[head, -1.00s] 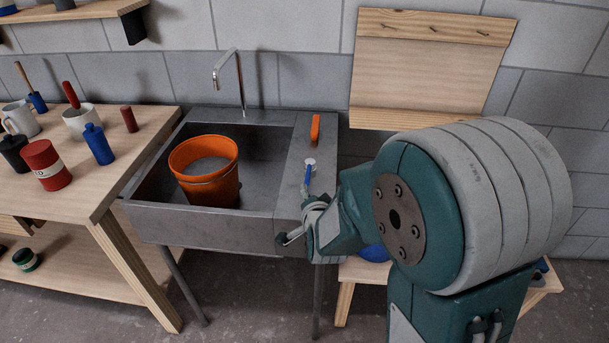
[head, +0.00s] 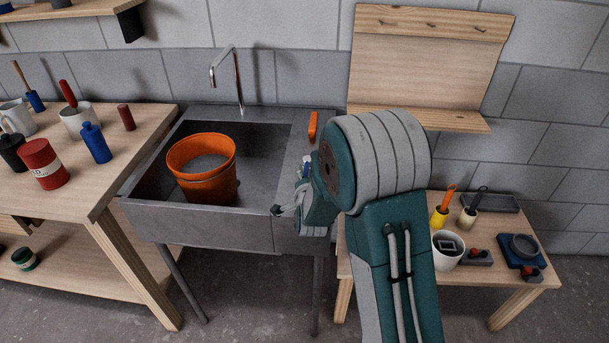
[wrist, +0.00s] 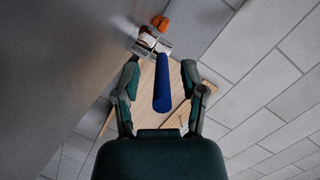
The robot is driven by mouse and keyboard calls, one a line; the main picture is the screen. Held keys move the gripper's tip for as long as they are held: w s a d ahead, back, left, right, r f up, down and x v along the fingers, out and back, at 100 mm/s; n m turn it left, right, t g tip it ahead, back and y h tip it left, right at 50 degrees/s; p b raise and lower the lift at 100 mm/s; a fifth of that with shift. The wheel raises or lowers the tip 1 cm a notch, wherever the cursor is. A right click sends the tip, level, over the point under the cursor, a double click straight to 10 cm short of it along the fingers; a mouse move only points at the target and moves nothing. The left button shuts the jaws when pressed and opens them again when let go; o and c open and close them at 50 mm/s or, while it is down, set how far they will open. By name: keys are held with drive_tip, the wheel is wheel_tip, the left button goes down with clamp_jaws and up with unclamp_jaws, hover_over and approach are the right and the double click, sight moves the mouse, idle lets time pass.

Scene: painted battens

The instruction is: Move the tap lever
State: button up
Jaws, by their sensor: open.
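The tap lever is a blue rod on a small metal fitting at the sink's right-hand ledge. In the head view only a bit of the blue lever (head: 306,168) shows beside my arm. In the wrist view the blue lever (wrist: 162,85) runs from the fitting (wrist: 150,43) down between my two fingers. My gripper (wrist: 160,82) is open, one finger on each side of the lever, with visible gaps. In the head view my gripper is mostly hidden behind my arm; a dark fingertip pokes out at the sink's front edge.
The grey sink (head: 200,232) holds an orange bucket (head: 203,170) under the spout (head: 227,75). An orange upright piece (head: 312,125) stands behind the lever. Left is a workbench (head: 60,195) with cans and mugs; right is a low table (head: 480,275) with a white cup (head: 447,250) and tools.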

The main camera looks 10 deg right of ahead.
drive_tip(key=shift+w+a, duration=0.1)
drive_tip(key=shift+w, duration=0.2)
clamp_jaws()
